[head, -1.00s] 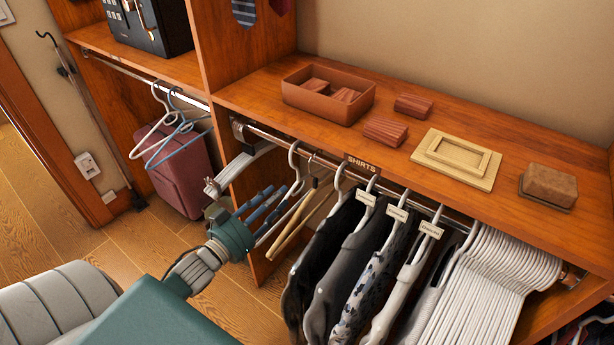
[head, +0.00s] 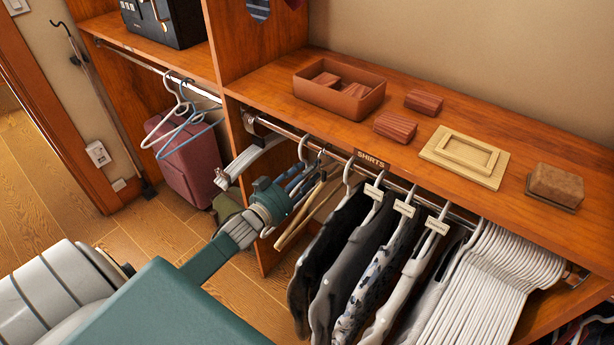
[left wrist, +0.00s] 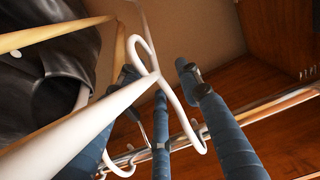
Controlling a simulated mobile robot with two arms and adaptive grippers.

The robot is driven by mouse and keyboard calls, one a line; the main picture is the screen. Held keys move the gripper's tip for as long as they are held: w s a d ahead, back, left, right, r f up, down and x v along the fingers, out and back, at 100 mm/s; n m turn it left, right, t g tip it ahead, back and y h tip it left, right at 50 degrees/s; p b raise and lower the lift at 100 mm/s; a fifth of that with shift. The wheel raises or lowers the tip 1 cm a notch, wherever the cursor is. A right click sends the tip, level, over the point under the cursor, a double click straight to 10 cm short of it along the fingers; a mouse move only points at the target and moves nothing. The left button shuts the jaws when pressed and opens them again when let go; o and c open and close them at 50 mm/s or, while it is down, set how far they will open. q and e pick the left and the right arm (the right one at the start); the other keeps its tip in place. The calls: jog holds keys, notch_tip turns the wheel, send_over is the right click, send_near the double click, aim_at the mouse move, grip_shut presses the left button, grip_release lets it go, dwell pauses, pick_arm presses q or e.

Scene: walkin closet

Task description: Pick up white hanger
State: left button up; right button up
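A white hanger (head: 302,150) hangs by its hook near the left end of the closet rod (head: 285,130). My left gripper (head: 300,183) is at this hanger, just below the rod, and its fingers partly hide it in the head view. In the left wrist view the white hanger (left wrist: 85,125) crosses close to the camera. Its curved hook passes in front of and between the spread blue fingers of my left gripper (left wrist: 185,100). The fingers look open; I cannot tell whether they touch the hanger. My right gripper is out of view.
Wooden hangers (head: 300,222) and dark shirts (head: 330,250) hang just right of the gripper. Many white hangers (head: 490,285) crowd the rod's right end. A wooden shelf (head: 400,160) lies above the rod. A pink suitcase (head: 190,165) stands at left, below other hangers.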

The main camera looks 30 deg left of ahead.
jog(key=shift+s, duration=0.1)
pick_arm(q)
grip_shut()
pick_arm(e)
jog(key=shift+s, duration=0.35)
pick_arm(q)
jog(key=shift+r, duration=0.1)
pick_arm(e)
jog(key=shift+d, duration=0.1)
